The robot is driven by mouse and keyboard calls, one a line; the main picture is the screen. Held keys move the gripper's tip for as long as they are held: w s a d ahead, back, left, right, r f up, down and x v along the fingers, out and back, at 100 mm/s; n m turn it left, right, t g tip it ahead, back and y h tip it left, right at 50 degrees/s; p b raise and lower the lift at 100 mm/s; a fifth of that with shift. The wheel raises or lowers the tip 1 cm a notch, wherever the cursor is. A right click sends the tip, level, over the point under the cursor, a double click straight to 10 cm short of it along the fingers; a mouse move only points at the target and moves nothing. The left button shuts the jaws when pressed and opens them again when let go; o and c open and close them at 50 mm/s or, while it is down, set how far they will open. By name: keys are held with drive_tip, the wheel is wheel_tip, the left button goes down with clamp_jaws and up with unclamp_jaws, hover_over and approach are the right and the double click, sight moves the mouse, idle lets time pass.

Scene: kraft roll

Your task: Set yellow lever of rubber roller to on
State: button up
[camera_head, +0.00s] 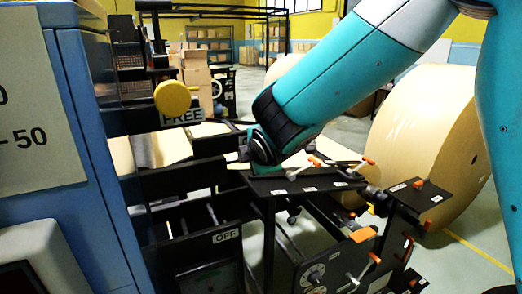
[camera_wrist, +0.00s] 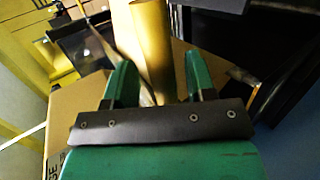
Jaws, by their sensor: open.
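A round yellow knob (camera_head: 172,98) stands above a FREE label (camera_head: 182,116) on the dark machine frame in the head view. I cannot tell whether it belongs to the rubber roller's lever. An OFF label (camera_head: 226,236) sits lower on the frame. In the wrist view my gripper (camera_wrist: 160,78) has its two green fingers apart with nothing held. A yellow-tan cylindrical thing (camera_wrist: 151,38) shows beyond and between the fingertips; I cannot tell what it is or how far off. In the head view my arm reaches to right of the knob, and the fingers cannot be made out.
A blue machine cabinet (camera_head: 75,150) fills the left. A large kraft roll (camera_head: 425,140) stands at right. A black panel (camera_head: 300,184) with several orange-tipped levers lies below my arm. In the wrist view, a cardboard box (camera_wrist: 85,115) is near my gripper's left side.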

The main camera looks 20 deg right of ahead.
drive_tip(key=b+v, duration=0.2)
drive_tip(key=v, duration=1.5)
drive_tip(key=s+a+f+m+g+y, duration=0.1)
drive_tip(key=s+f+m+g+y, duration=0.1)
drive_tip(key=s+f+m+g, duration=0.3)
drive_tip(key=s+f+m+g+y, duration=0.2)
drive_tip(key=s+f+m+g, duration=0.3)
drive_tip(key=s, duration=0.6)
drive_tip(key=shift+s+a+f+m+g+y, duration=0.15)
drive_tip(key=shift+a+f+m+g+y, duration=0.25)
drive_tip(key=shift+m+g, duration=0.3)
